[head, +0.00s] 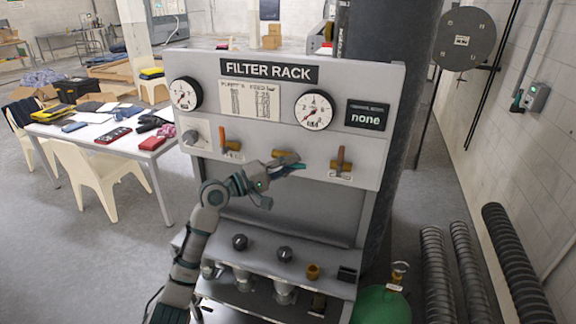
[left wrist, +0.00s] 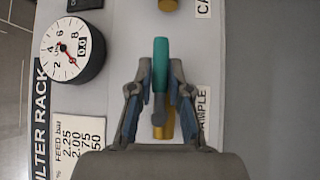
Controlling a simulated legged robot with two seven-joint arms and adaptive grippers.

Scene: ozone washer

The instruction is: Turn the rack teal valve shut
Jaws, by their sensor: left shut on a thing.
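The grey filter rack (head: 285,103) stands in the middle of the head view. Its teal valve handle (left wrist: 160,65) lies lengthwise between the fingers of my left gripper (left wrist: 158,88). The handle's brass body (left wrist: 165,122) shows behind the fingers, beside a partly hidden label ending in "AMPLE". In the head view my left gripper (head: 285,167) is at the middle valve, shut on the teal handle, which lies about level and points right. The fingers hide part of the handle. My right gripper is out of view.
An orange-handled valve (head: 226,142) is left of the gripper and a brown-handled valve (head: 341,160) is right. Gauges (head: 314,110) sit above. Black knobs (head: 284,254) are on the shelf below. A green tank (head: 383,305) stands at lower right.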

